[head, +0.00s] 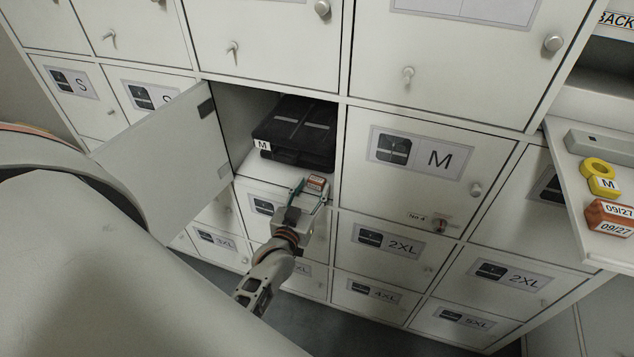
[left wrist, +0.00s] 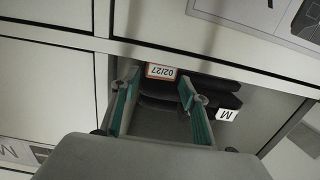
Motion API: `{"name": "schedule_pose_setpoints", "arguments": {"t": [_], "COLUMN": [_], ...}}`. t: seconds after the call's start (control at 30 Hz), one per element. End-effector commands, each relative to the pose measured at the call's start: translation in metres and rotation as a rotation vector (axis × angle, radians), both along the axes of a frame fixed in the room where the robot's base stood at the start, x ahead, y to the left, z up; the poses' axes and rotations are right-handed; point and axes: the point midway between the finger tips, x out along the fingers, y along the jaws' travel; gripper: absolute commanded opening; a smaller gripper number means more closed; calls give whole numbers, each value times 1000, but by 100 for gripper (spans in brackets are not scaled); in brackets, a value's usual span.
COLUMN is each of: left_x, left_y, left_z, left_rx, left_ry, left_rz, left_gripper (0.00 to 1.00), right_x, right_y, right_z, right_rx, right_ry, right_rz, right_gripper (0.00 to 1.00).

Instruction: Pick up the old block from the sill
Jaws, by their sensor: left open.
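The old block (head: 316,183) is small and orange-red with a white label, and sits on the sill of the open locker at its front right. In the left wrist view the block (left wrist: 161,72) shows the label "02/27", upside down. My left gripper (head: 311,191) is open, with its teal-lined fingers pointing at the block. In the left wrist view the block lies between the fingertips of the gripper (left wrist: 158,82), near their far ends; I cannot tell whether either finger touches it. My right gripper is not in view.
The locker's door (head: 165,160) stands open to the left. On the right, a shelf (head: 590,245) holds a yellow roll (head: 598,168), a yellow M block (head: 604,186) and orange blocks (head: 608,217) labelled 09/27.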

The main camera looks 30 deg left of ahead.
Motion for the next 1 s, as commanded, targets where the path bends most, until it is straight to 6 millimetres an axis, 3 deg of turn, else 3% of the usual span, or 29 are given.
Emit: {"name": "schedule_pose_setpoints", "arguments": {"t": [0.1, 0.3, 0.57, 0.67, 0.7, 1.0], "left_x": [19, 39, 41, 41, 41, 41], "left_y": [4, 9, 9, 9, 9, 9], "left_z": [2, 0, -1, -1, -1, 0], "left_rx": [0, 1, 0, 0, 0, 0], "left_ry": [-2, 1, 2, 2, 2, 2], "left_rz": [0, 0, -1, -1, -1, -1], "left_gripper": [45, 45, 45, 21, 19, 19], "right_x": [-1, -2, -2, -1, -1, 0], "right_y": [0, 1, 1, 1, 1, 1], "right_z": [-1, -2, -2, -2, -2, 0], "right_rx": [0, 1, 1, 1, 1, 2], "right_ry": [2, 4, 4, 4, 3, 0], "right_rz": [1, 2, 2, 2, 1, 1], "right_gripper": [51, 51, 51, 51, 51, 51]}}
